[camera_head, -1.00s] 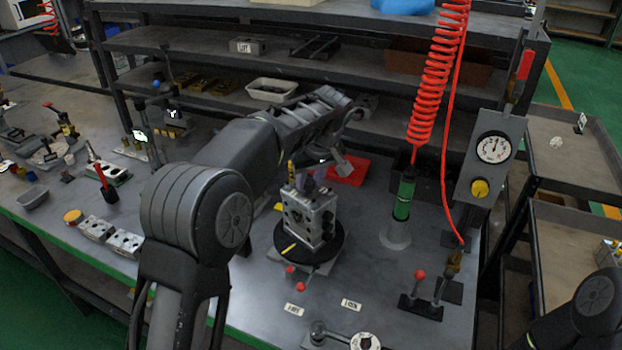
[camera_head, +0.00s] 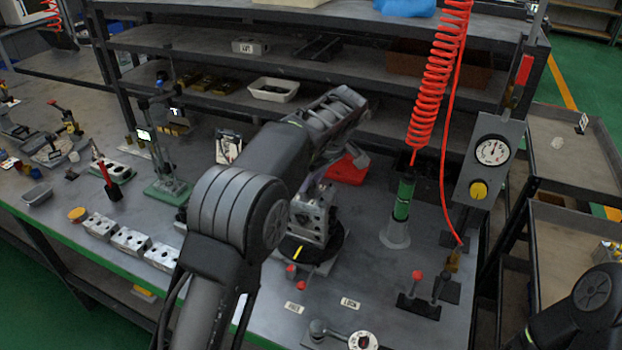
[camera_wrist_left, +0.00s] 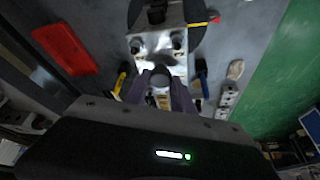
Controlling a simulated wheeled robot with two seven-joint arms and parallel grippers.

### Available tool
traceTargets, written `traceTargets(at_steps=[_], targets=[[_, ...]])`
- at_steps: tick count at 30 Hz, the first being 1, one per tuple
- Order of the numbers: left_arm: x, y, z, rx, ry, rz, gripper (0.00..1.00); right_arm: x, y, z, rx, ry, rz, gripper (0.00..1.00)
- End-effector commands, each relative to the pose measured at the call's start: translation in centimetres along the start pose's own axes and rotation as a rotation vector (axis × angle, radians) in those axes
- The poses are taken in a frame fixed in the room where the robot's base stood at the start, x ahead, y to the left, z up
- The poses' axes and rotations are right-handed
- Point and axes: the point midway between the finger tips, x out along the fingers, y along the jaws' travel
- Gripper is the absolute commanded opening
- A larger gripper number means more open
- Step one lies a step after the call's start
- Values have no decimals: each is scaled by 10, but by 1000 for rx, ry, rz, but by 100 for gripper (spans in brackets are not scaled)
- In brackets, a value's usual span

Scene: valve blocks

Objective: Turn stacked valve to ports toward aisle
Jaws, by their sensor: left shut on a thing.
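The stacked valve (camera_head: 310,222) is a grey metal block with dark ports, upright on a black round turntable (camera_head: 334,247) with a yellow mark on it. Its upper part is partly hidden by my left arm. My left gripper (camera_head: 322,184) reaches over it from above and is shut on its upper part.
A red tray (camera_head: 348,170) lies behind the turntable. Loose valve blocks (camera_head: 131,241) line the front left edge. Two label plates (camera_head: 350,303) and small red-knobbed levers (camera_head: 417,276) lie in front.

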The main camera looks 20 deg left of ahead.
Motion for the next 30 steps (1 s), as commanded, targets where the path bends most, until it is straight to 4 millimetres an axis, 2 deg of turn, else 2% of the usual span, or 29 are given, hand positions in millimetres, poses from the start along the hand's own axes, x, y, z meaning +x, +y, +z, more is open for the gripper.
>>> traceTargets(at_steps=[2, 3, 9, 20, 23, 30], targets=[[0, 0, 0, 1, -1, 1, 0, 0, 0, 0, 0, 0, 0, 0], [0, 0, 0, 1, -1, 1, 33, 0, 0, 0, 0, 0, 0, 0], [0, 0, 0, 1, -1, 1, 49, 0, 0, 0, 0, 0, 0, 0], [-4, 1, 0, 1, 0, 2, 50, 1, 0, 0, 0, 0, 0, 0], [-13, 1, 0, 0, 0, 3, 50, 3, 1, 0, -1, 1, -1, 0], [-52, 1, 1, 2, 0, 4, 50, 7, 2, -1, -2, 2, -3, 0]])
